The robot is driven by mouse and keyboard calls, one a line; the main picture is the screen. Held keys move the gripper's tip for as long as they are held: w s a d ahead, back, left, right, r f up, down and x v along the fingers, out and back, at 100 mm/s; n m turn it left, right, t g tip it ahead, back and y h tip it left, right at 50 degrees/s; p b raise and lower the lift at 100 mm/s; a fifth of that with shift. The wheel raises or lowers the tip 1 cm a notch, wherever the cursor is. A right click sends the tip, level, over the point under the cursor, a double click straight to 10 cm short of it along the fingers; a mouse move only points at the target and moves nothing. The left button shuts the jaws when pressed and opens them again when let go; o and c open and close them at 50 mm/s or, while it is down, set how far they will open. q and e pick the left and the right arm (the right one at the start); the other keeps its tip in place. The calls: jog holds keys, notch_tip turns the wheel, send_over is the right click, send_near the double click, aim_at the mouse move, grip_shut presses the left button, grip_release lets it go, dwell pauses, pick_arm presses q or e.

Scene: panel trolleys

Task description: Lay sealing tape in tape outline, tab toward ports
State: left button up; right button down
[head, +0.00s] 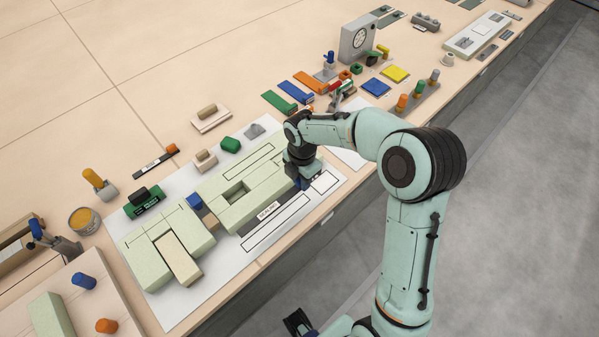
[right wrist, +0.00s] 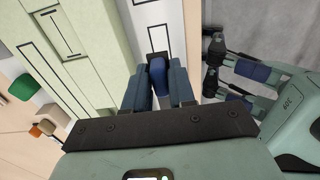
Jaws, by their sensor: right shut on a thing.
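My right gripper (head: 300,180) is low over the right end of the pale green panel (head: 255,200). In the right wrist view its fingers (right wrist: 157,85) are shut on a small blue piece (right wrist: 157,70). I cannot tell whether this is the sealing tape's grip; the tape and its tab are not clearly seen. A long, empty black outline (head: 275,222) is printed on the white mat (head: 175,310) along the panel's front. A smaller outline (head: 325,182) is to its right. In the right wrist view my left gripper (right wrist: 210,65) is open and looks empty.
A green panel with a cream bar (head: 178,258) lies on the mat's left part. Green, blue and orange strips (head: 295,92) lie behind. The table's front edge is close to the mat.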

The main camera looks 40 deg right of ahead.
aim_at(301, 201)
jog(key=shift+f+b, duration=1.05)
jog(key=shift+f, duration=0.35)
notch_tip(301, 201, down, 2)
jog(key=shift+f+b, duration=0.25)
jog(key=shift+b, duration=0.8)
jog(key=shift+f+b, duration=0.7)
jog(key=shift+f, duration=0.8)
jog(key=shift+f, duration=0.6)
grip_release()
jog(key=shift+r, duration=0.1)
jog(key=shift+w, duration=0.1)
